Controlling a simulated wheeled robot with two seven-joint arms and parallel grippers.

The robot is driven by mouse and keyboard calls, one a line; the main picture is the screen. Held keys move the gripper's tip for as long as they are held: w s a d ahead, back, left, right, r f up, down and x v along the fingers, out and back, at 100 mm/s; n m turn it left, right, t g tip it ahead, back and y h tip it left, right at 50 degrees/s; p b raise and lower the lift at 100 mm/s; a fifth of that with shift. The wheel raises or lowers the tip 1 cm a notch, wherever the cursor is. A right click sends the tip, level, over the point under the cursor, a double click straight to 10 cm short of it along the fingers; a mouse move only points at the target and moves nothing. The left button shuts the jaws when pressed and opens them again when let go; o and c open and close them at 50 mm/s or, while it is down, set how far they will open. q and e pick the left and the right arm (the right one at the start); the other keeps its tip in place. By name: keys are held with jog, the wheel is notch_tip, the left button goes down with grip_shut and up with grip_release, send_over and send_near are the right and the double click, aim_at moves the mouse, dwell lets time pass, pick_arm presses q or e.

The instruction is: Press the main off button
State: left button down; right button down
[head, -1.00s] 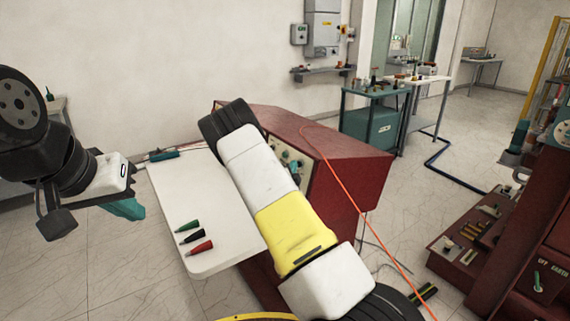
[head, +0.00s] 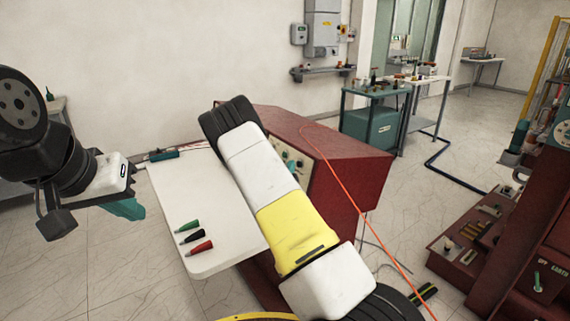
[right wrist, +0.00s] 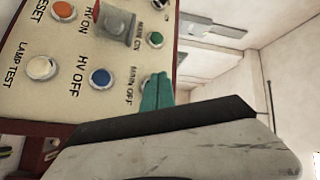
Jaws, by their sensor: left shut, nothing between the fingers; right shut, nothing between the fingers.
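The control panel (right wrist: 65,100) of the red console (head: 350,175) fills the left of the right wrist view, its lettering turned sideways. The "MAIN OFF" label (right wrist: 131,88) is readable. My right gripper (right wrist: 157,93), with teal fingers, is shut and empty, right beside that label. Its fingers cover the spot where the main off button sits, so I cannot tell whether they touch it. In the head view my right arm hides this gripper. My left gripper (head: 125,208) is shut and empty, left of the white table.
The white table (head: 215,262) holds several coloured plugs (head: 190,237). An orange cable (head: 350,195) crosses the console.

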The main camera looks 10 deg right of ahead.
jog(key=shift+s+a, duration=0.1)
jog(key=shift+a, duration=0.1)
jog(key=a, duration=0.1)
jog(key=s+a+r, duration=0.1)
jog(key=a, duration=0.2)
jog(key=shift+s+a+r, duration=0.15)
jog(key=shift+s+a, duration=0.05)
jog(key=shift+s, duration=0.1)
dwell(0.8)
